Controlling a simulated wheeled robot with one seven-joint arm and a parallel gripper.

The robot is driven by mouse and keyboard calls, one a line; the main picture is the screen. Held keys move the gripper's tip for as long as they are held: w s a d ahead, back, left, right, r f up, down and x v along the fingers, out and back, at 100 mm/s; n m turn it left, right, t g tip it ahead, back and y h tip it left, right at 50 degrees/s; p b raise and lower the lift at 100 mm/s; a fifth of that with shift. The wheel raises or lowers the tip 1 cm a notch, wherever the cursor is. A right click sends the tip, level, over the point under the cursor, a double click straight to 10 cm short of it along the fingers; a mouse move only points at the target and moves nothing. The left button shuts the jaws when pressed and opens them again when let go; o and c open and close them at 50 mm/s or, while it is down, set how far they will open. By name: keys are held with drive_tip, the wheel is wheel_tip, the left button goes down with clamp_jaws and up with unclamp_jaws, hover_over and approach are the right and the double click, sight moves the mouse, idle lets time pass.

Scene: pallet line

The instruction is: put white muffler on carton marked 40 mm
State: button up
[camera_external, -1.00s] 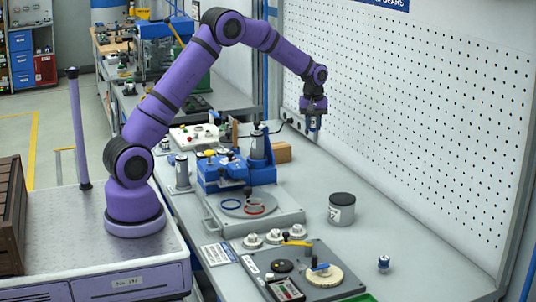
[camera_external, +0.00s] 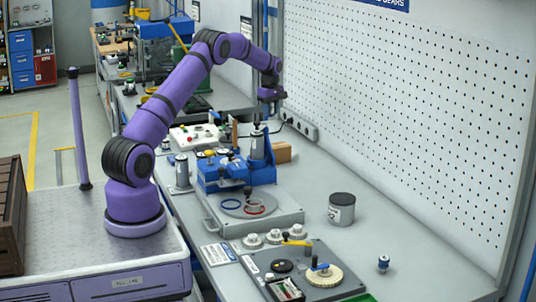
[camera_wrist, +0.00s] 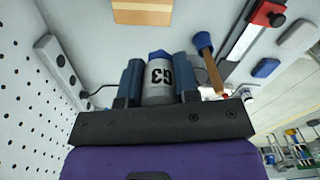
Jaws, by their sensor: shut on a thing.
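My gripper (camera_wrist: 159,78) is shut on a whitish-grey cylinder (camera_wrist: 158,88) with a blue top and dark digits that look like an upside-down 63. I cannot tell for sure that it is the white muffler. In the external view my gripper (camera_external: 271,94) is raised above the back of the bench, and the held cylinder is hardly visible there. A plain tan carton (camera_external: 282,152) stands on the bench near the wall; it also shows at the top of the wrist view (camera_wrist: 143,12). No 40 mm mark is readable on it.
A blue fixture (camera_external: 222,175) stands left of the carton. A dark-lidded grey canister (camera_external: 341,213) and a small blue-and-white part (camera_external: 383,263) stand farther forward. A socket strip (camera_external: 299,124) runs along the pegboard wall (camera_external: 410,110). The right bench is largely clear.

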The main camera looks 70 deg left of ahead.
wheel_tip(320, 180, down, 12)
drive_tip(key=shift+f, duration=0.2)
idle(0.4)
drive_tip(key=shift+f, duration=0.1)
drive_tip(key=o, duration=0.9)
drive_tip(key=shift+f, duration=0.1)
wheel_tip(320, 180, up, 11)
drive_tip(key=shift+r, duration=0.7)
